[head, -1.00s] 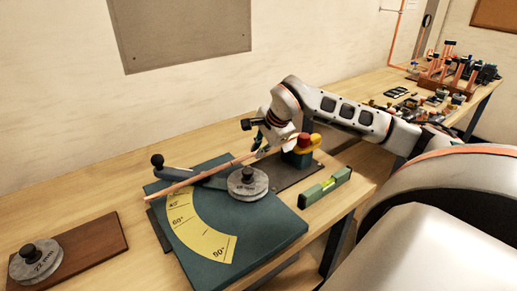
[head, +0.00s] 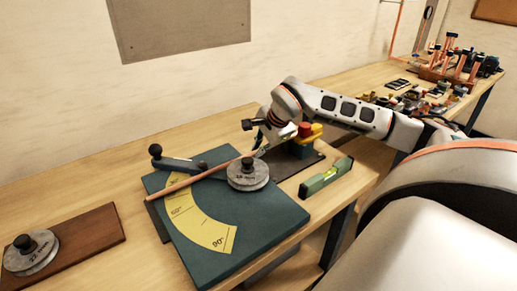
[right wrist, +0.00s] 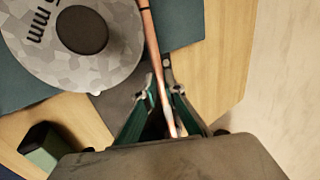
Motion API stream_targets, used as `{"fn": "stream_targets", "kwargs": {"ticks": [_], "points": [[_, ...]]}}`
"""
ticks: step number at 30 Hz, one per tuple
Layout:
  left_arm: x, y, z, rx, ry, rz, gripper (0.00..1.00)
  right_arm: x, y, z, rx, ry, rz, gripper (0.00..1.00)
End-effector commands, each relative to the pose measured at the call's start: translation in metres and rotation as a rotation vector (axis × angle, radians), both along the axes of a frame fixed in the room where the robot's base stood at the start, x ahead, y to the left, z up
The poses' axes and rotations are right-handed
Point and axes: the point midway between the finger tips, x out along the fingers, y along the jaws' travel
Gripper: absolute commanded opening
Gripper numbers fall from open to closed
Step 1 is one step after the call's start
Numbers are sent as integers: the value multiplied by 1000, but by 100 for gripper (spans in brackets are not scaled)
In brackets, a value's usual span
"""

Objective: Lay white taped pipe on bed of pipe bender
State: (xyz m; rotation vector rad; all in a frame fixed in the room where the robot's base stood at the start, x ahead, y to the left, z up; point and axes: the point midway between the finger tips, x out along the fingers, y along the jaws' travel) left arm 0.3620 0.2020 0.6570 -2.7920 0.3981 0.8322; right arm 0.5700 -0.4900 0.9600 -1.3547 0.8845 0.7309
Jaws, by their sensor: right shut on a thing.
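The pipe (head: 190,183) is a thin copper tube. Its far-left end reaches the left edge of the pipe bender (head: 262,222), a teal plate with a yellow angle scale. The pipe runs low across the bed, behind the grey round former (head: 248,173); whether it touches the bed is unclear. My right gripper (head: 262,148) is shut on the pipe near its right end. In the right wrist view, the pipe (right wrist: 153,45) passes between the fingers (right wrist: 165,92), beside the former, with a dark band near the top. White tape is not clearly visible. My left gripper is not in view.
The bender's lever (head: 190,165) with a black knob lies behind the pipe. A red-and-yellow topped device (head: 308,132) and a green spirit level (head: 327,177) are at right. A 22 mm former (head: 30,255) sits on a brown board (head: 85,238) at left.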

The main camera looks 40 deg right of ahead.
Motion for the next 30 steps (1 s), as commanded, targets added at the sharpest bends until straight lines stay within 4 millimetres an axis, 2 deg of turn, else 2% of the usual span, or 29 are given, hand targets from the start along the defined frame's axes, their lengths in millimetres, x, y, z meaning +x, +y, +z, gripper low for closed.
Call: {"fn": "stream_targets", "kwargs": {"ticks": [28, 30], "points": [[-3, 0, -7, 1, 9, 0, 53, -1, -13, 0, 0, 0, -1, 0], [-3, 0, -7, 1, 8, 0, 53, -1, -13, 0, 0, 0, -1, 22]]}}
